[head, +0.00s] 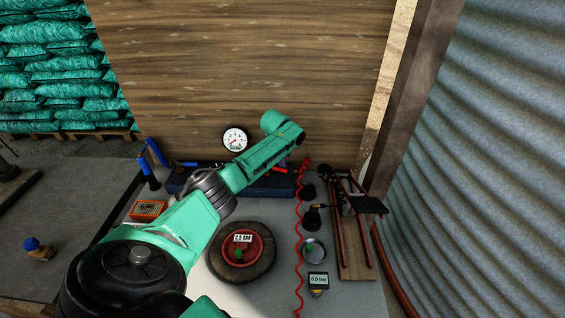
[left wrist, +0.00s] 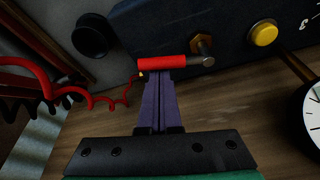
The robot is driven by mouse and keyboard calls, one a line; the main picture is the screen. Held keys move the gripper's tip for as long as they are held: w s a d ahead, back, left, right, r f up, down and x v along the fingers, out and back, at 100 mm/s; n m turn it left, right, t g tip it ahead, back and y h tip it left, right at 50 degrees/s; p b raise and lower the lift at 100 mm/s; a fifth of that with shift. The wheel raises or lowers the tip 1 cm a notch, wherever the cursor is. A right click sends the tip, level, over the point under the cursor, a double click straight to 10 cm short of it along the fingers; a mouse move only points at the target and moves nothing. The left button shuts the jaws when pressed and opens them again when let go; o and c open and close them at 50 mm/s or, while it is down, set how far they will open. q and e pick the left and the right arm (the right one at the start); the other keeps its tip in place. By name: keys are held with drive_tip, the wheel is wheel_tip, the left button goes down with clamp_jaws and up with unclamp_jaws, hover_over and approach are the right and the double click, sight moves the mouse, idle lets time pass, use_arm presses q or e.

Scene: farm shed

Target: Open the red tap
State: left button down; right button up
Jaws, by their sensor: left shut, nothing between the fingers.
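The red tap (left wrist: 150,63) shows in the left wrist view as a red lever running across the picture, with a brass-coloured nut (left wrist: 203,45) at its right. It sits on a dark blue body (left wrist: 235,40). My left gripper (left wrist: 156,78) is shut and empty, its purple fingertips at the red lever. I cannot tell whether they touch it. In the head view my left arm reaches over the bench to the blue body (head: 270,188), and the arm hides much of that area.
A coiled red hose (head: 298,235) runs down the bench. A wheel (head: 240,272) with a "2.5 BAR" label lies in front, and a gauge reading 0.0 bar (head: 318,281) lies to its right. A dial (head: 236,139) is behind the arm. A yellow button (left wrist: 263,33) is near the tap.

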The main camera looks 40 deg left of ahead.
use_arm(q)
drive_tip(key=shift+s+d+m+p, duration=0.1)
drive_tip(key=shift+s+m+p, duration=0.05)
drive_tip(key=shift+m+p, duration=0.2)
